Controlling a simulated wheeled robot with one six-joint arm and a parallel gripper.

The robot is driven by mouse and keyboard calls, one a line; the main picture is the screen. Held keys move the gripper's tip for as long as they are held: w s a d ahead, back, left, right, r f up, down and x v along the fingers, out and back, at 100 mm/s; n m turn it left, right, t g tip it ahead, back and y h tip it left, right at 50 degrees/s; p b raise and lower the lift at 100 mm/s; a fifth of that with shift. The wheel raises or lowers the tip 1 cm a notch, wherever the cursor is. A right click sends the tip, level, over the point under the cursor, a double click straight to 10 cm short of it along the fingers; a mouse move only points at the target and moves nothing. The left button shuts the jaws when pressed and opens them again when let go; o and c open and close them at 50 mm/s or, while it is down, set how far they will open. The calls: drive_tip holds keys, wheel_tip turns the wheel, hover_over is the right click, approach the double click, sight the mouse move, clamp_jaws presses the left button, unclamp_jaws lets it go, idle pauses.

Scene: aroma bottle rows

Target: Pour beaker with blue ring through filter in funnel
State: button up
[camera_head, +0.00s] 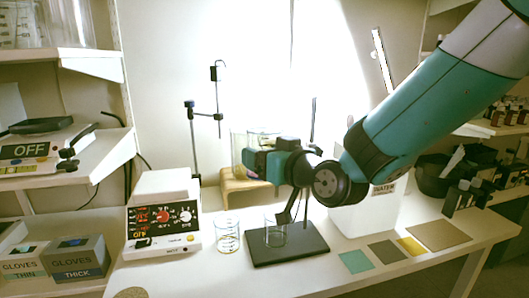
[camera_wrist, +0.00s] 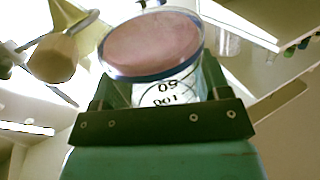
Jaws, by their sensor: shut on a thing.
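The beaker with the blue ring (camera_wrist: 155,45) fills the middle of the wrist view; a blue band runs round its rim, a pinkish surface shows inside, and graduation marks show upside down. My gripper (camera_wrist: 165,110) is shut on this beaker. Another clear beaker (camera_head: 228,237) stands on the table just left of the plate. I cannot make out the funnel or its filter.
A white device with dials (camera_head: 163,218) stands left of the beakers. Behind, thin clamp stands (camera_head: 193,140) and a wooden stand (camera_head: 235,185) with large glassware rise close to my arm. A white water container (camera_head: 375,215) is behind right. Flat coloured squares (camera_head: 387,251) lie front right.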

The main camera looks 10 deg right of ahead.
drive_tip(key=shift+w+d+r+m+g+p, duration=0.3)
drive_tip(key=shift+w+r+m+g+p, duration=0.45)
drive_tip(key=shift+p, duration=2.35)
drive_tip(key=shift+w+d+r+m+g+p, duration=0.15)
drive_tip(key=shift+w+r+m+g+p, duration=0.4)
drive_tip(key=shift+p, duration=1.35)
drive_tip(key=shift+s+d+r+m+g+p, duration=0.1)
drive_tip(key=shift+d+r+m+g+p, duration=0.15)
drive_tip(key=shift+r+p, duration=1.15)
drive_tip(key=shift+w+d+r+m+g+p, duration=0.1)
drive_tip(key=shift+w+r+m+g+p, duration=0.25)
drive_tip(key=shift+p, duration=2)
drive_tip(key=shift+d+f+m+g+p, duration=0.1)
drive_tip(key=shift+f+m+g+p, duration=0.35)
drive_tip(key=shift+p, duration=1.05)
drive_tip(key=shift+r+m+g+p, duration=0.5)
drive_tip(key=shift+g+p, duration=0.15)
drive_tip(key=shift+p, duration=1.1)
